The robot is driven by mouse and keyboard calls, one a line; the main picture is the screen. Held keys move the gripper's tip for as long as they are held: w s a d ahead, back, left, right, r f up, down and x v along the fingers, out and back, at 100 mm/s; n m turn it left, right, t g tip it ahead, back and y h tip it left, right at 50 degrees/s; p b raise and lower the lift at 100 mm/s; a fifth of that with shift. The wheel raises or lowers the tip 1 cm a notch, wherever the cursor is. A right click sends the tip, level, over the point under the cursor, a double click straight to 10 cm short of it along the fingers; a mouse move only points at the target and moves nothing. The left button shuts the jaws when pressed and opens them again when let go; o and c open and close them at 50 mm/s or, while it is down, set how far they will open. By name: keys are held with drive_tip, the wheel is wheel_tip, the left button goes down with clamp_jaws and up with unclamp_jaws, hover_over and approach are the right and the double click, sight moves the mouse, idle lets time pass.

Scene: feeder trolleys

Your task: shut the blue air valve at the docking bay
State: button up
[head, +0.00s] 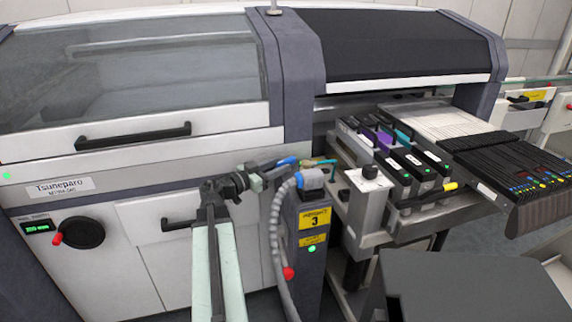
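A small blue lever (286,161), which looks like the air valve's handle, shows above the docking post (310,240) with the yellow "3" label. It points left, close to a thin brass and green fitting (318,163). My gripper (272,172) is at the lever's left end, reaching in from the left. The fingers are small and overlap the lever, so I cannot tell whether they touch it or how far apart they are. A blue-topped plug (313,178) on a grey hose (277,235) sits on the post just below and right.
A trolley with several dark feeders (415,165) stands right of the post, a grey block (370,192) at its near corner. A red knob (288,273) is low on the post. The machine front (160,215) closes off the left. A dark panel (470,285) fills the lower right.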

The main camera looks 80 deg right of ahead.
sight(285, 162)
drive_tip(key=x, duration=0.3)
drive_tip(key=shift+s+d, duration=0.1)
clamp_jaws()
drive_tip(key=shift+d+m+g+y, duration=0.2)
drive_tip(key=shift+m+g+y, duration=0.1)
drive_tip(key=shift+g, duration=0.1)
drive_tip(key=shift+m+g+y, duration=0.3)
drive_tip(key=shift+y, duration=0.1)
drive_tip(key=shift+a, duration=0.15)
